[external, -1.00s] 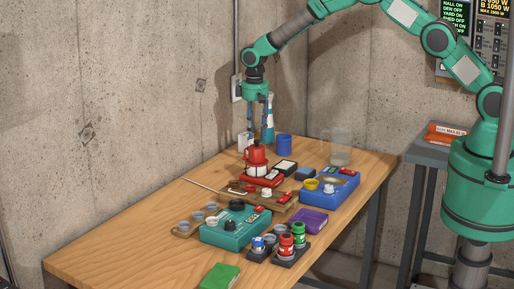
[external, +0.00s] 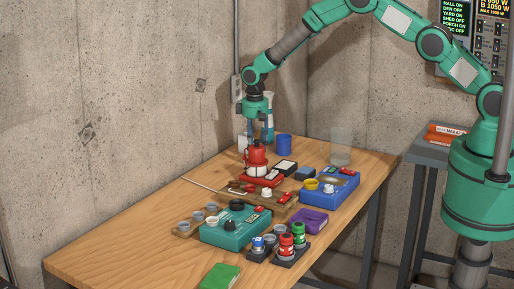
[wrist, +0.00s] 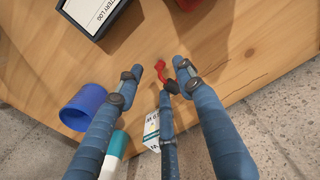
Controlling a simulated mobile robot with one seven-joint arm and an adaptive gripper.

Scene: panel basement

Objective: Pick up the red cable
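The red cable (wrist: 160,72) is a short, bent red piece on the wooden table in the wrist view. Nothing is seen held. In the external view my gripper (external: 256,138) points down at the back of the table, behind the red pot (external: 256,155). The cable cannot be made out there, and the fingertips are partly hidden.
A blue cup (wrist: 84,106), a white-and-teal bottle (wrist: 115,150) and a white label or carton (wrist: 152,130) stand close by. A battery log box (wrist: 92,12) lies near. The table edge is close. A blue device (external: 330,188) and teal device (external: 236,228) crowd the front.

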